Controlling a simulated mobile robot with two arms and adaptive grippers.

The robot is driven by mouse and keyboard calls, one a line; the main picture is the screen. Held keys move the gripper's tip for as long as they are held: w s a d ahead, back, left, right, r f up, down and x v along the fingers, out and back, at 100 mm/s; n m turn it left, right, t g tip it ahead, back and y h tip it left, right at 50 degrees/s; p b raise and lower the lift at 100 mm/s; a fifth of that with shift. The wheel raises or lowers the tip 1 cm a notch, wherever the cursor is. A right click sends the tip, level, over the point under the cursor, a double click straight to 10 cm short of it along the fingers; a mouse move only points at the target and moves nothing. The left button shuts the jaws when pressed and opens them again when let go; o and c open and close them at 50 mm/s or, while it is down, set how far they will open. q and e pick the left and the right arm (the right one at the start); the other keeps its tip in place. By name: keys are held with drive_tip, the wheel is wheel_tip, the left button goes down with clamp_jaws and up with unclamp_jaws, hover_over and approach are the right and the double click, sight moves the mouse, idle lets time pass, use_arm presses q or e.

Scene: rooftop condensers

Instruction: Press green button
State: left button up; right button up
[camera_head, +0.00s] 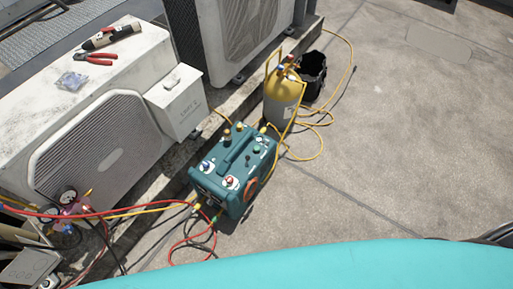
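A teal machine (233,172) stands on the concrete beside the condensers, with a carry handle and several knobs and fittings on top. A small green spot (257,149) shows on its top toward the right; I cannot tell whether it is a button. A red knob (230,180) and a blue knob (206,165) sit on its near top edge. Neither of my grippers is in view, and nothing touches the machine except hoses.
White condensers (100,90) fill the left, with red pliers (96,58) on top. A yellow-grey cylinder (283,95) and a black bucket (312,75) stand behind the machine. Gauges (68,196) and hoses lie at left. Concrete (400,150) to the right is open.

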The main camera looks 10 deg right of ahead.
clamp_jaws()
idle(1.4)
